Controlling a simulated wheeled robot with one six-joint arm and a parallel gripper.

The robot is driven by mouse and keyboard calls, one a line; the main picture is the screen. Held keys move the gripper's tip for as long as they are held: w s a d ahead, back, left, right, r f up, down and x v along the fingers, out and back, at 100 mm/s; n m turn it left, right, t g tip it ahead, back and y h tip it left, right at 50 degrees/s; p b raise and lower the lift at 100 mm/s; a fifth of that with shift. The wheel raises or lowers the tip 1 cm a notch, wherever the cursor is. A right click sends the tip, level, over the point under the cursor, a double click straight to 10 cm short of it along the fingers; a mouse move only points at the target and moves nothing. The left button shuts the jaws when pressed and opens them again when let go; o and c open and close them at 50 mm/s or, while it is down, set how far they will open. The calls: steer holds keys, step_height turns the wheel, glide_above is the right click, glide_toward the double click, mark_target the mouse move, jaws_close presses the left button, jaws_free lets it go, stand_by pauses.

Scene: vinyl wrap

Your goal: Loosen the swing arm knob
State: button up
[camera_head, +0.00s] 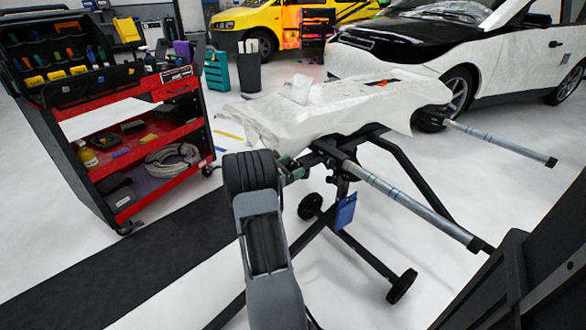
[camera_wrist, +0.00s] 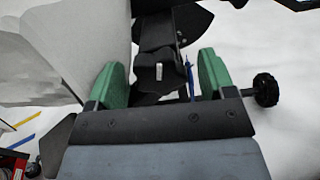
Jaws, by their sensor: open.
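My gripper (camera_head: 292,168) is at the near side of the black stand (camera_head: 385,155), under the white bumper. In the wrist view my gripper (camera_wrist: 162,62) is open, its two green fingers wide apart. A dark knob (camera_wrist: 153,76) with a pale mark on it shows between the fingers, apart from both. It looks like the swing arm knob on the stand. In the head view my arm and gripper hide this knob. The stand's swing arms are grey tubes with black ends; the near arm (camera_head: 415,205) points right.
The white bumper (camera_head: 345,108) lies on the stand, close above my gripper. A blue tag (camera_head: 346,212) hangs from the stand, and a black wheel (camera_head: 402,286) stands on the floor. A red tool cart (camera_head: 150,140) is at left. Cars stand behind.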

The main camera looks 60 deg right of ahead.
steer(key=shift+d, duration=0.2)
steer(key=shift+c, duration=0.2)
steer(key=c, duration=0.9)
steer(key=shift+s+f+n+b, duration=0.1)
steer(key=shift+f+n+b, duration=0.1)
steer(key=shift+n+b, duration=0.25)
steer(key=shift+r+n, duration=0.1)
steer(key=shift+n, duration=0.25)
steer(key=o, duration=0.9)
steer(key=shift+o, duration=0.2)
steer(key=shift+r, duration=0.1)
steer(key=p+v, duration=0.2)
steer(key=v, duration=1.1)
steer(key=shift+a, duration=0.4)
